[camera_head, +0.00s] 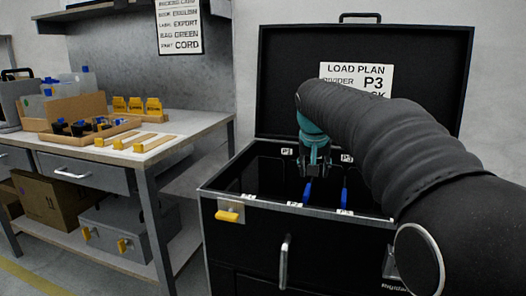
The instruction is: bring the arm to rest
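My arm (385,125) reaches in from the right in a dark ribbed sleeve and bends down over an open black case. My gripper (314,172) points down from a teal wrist over the inside of the case (255,212). Its fingers are small and dark against the case, so I cannot tell whether they are apart or hold anything. Two blue strips (308,192) stand inside the case, just below and right of the gripper. My arm partly hides the case's right side and its raised lid (290,80).
A load plan sign (350,75) with "P3" is on the lid. Yellow latch (229,214) and metal handle (285,262) are on the case front. At left, a workbench (190,125) holds a wooden tray (90,137), yellow-tipped pieces and bins; boxes (55,200) are below.

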